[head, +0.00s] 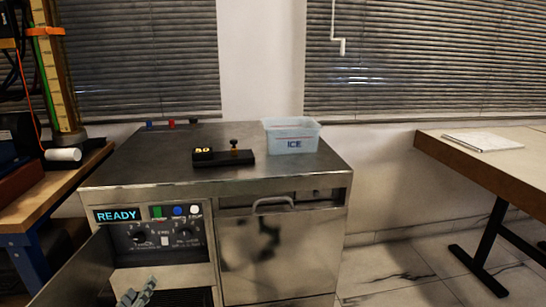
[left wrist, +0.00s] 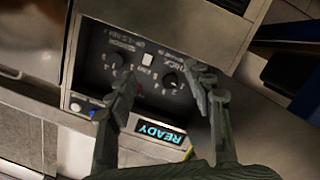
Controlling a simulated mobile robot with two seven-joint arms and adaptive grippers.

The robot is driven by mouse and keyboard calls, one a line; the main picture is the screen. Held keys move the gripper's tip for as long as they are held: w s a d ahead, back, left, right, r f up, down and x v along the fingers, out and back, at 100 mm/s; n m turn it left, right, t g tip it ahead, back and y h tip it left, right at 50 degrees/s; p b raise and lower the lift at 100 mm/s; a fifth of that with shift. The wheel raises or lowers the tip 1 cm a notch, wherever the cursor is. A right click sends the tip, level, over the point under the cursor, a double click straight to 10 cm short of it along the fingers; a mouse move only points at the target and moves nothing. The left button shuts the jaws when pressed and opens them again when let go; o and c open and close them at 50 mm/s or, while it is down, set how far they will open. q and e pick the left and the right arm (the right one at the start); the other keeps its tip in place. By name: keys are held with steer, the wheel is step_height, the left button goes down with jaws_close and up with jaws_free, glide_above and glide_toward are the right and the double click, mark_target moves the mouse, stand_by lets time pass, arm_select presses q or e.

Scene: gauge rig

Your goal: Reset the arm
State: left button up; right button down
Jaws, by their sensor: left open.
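A metal cabinet rig (head: 130,180) stands in the middle of the head view. Its front has a lit READY display (head: 117,215), which also shows upside down in the left wrist view (left wrist: 161,132). Beside it are green, blue and white buttons (head: 177,211). Below is a dark panel (head: 160,255) with two knobs and a small pale switch; the left wrist view shows the switch (left wrist: 147,59) too. My left gripper (left wrist: 160,78) is open and empty in front of this panel. It shows in the head view (head: 137,296) at the bottom edge. My right gripper is not in view.
On the cabinet top are a black gauge block (head: 224,157) with yellow digits and a knob, and a pale blue ICE tub (head: 291,138). A drawer with a handle (head: 273,203) is at right. A wooden bench stands left, a table (head: 500,160) right.

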arm_select(q)
steer(key=s+d+f+m+g+h, duration=0.2)
steer(key=s+d+f+m+g, duration=0.45)
steer(key=s+d+f, duration=0.4)
steer(key=s+f+m+g, duration=0.1)
steer(key=s+f+g, duration=0.2)
steer(key=s, duration=0.4)
steer(key=s+f+m+g+y, duration=0.1)
steer(key=s+f+m+g, duration=0.1)
steer(key=s, duration=0.4)
step_height(320, 180, down, 2)
steer(key=shift+s+a+f+g, duration=0.2)
steer(key=shift+s+a+g, duration=0.2)
steer(key=shift+g, duration=0.25)
